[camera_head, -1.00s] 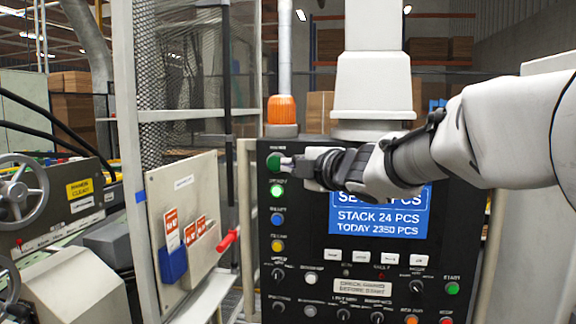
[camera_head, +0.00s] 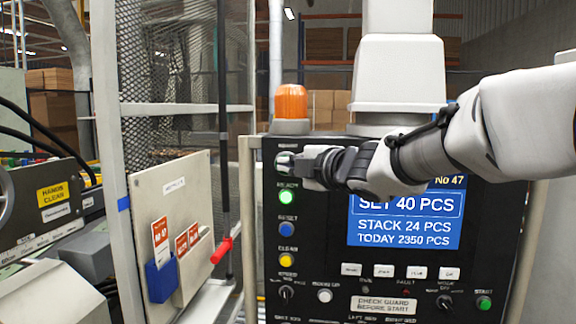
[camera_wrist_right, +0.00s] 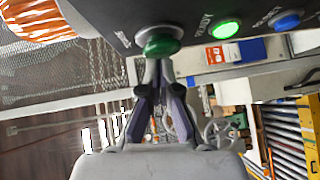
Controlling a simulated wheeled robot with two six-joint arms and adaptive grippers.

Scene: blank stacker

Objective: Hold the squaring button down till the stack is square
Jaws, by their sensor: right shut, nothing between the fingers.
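A black control panel (camera_head: 310,254) carries a column of buttons on its left side. My right gripper (camera_head: 284,161) is shut and empty, its tips at the top button of that column, which it hides in the head view. In the right wrist view my shut fingertips (camera_wrist_right: 157,63) are at the face of a dark green button (camera_wrist_right: 161,42); whether it is pressed in I cannot tell. Its label is too blurred to read. The screen (camera_head: 404,220) shows SET 40 PCS, STACK 24 PCS. The stack and my left gripper are not in view.
Below are a lit green button (camera_head: 286,197), a blue one (camera_head: 286,229) and a yellow one (camera_head: 286,261). An orange beacon (camera_head: 291,102) stands above the panel. A mesh guard (camera_head: 170,75) and a board with tags (camera_head: 172,228) stand at left.

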